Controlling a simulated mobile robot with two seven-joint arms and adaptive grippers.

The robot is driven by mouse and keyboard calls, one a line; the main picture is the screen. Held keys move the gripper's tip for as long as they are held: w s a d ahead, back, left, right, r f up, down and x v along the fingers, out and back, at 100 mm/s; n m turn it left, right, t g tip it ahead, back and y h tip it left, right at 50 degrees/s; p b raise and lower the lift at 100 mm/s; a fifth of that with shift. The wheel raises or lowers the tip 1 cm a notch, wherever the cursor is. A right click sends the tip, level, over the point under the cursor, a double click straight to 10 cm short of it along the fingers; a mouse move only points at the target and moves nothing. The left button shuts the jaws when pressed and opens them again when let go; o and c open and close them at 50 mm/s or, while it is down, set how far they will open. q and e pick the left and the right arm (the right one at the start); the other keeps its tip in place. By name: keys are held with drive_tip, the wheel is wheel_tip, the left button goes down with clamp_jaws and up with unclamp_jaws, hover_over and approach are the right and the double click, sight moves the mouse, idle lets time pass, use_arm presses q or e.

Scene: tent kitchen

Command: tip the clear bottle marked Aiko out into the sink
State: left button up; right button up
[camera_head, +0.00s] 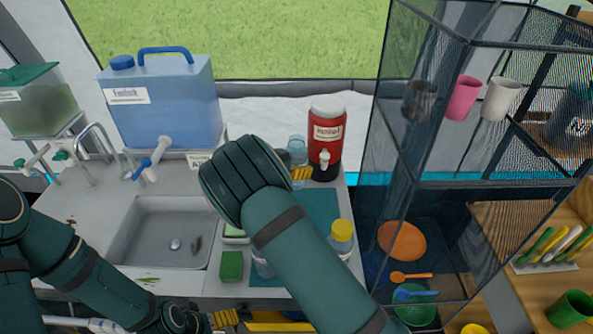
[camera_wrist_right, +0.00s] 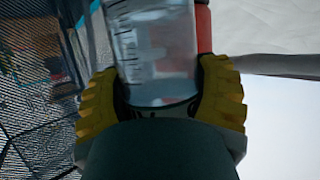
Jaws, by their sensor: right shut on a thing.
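My right gripper (camera_head: 301,173) is over the back of the counter, right of the sink, its hand partly hidden by my forearm. It is shut on a clear bottle (camera_head: 297,148). In the right wrist view the bottle (camera_wrist_right: 155,45) sits between the ridged yellow fingers (camera_wrist_right: 160,95), with scale marks on its side. I cannot read the name Aiko on it. The grey sink (camera_head: 140,228) is left of the bottle, with a drain and a small dark leaf-like piece in it. My left gripper (camera_head: 222,319) is low at the front edge, and its opening is unclear.
A red drink cooler (camera_head: 327,138) stands right beside the bottle. A blue water container (camera_head: 165,100) with a tap stands behind the sink, a faucet (camera_head: 97,140) at its left. A green sponge (camera_head: 231,266) and yellow-capped jar (camera_head: 341,238) are near my right arm. A mesh shelf (camera_head: 420,140) is right.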

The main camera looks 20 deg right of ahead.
drive_tip(key=shift+r, duration=0.8)
